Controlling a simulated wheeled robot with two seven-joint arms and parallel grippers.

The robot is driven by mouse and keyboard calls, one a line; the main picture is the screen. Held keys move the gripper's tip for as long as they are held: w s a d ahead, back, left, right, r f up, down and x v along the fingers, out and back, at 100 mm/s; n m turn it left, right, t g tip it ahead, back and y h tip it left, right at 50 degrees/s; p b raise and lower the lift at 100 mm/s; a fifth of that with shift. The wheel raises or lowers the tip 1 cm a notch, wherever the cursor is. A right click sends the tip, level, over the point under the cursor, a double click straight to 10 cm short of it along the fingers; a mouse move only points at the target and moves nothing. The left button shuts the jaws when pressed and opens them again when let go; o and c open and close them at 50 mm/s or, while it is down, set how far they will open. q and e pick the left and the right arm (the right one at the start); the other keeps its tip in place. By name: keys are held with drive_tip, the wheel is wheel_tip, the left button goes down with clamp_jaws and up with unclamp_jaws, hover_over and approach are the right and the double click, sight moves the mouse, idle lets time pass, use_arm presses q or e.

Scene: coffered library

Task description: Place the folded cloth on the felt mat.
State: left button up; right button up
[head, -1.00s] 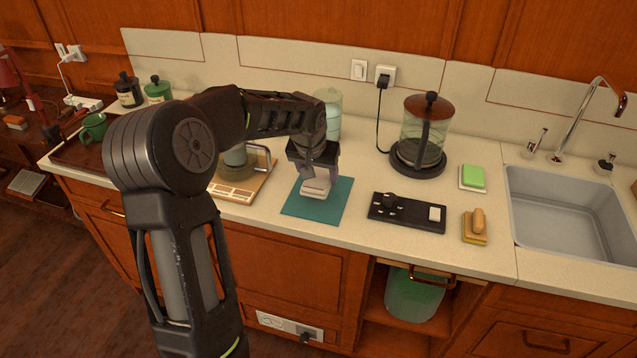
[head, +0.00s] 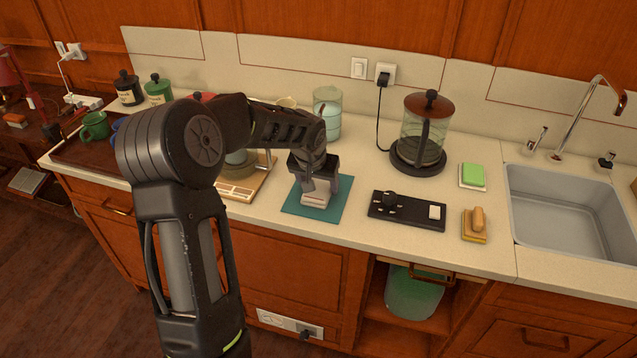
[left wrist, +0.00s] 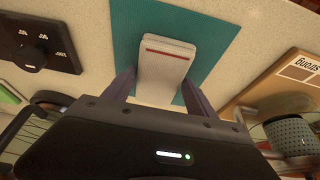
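The folded cloth (head: 316,200) is a small pale stack lying on the teal felt mat (head: 296,209), within its edges. In the left wrist view the cloth (left wrist: 167,62) is off-white with a red stripe, and the mat (left wrist: 208,38) shows around it. My left gripper (head: 322,188) is over the mat, pointing down, with its fingers spread on either side of the cloth. In the left wrist view the fingers of this gripper (left wrist: 158,88) stand apart and look open. The gripper hides part of the cloth. My right gripper is out of view.
Right of the mat are a black control panel (head: 407,212), a brush on a yellow block (head: 475,225), a green sponge (head: 472,176) and a sink (head: 570,215). A glass press (head: 424,135) stands behind. A wooden board (head: 238,190) is close on the left.

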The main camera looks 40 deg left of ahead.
use_arm(q)
drive_tip(key=o, duration=0.3)
drive_tip(key=shift+r, duration=0.3)
drive_tip(key=b+v, duration=0.1)
drive_tip(key=v, duration=1)
drive_tip(key=shift+s+d+r, duration=0.1)
drive_tip(key=shift+s+r, duration=0.1)
drive_tip(key=shift+r, duration=0.15)
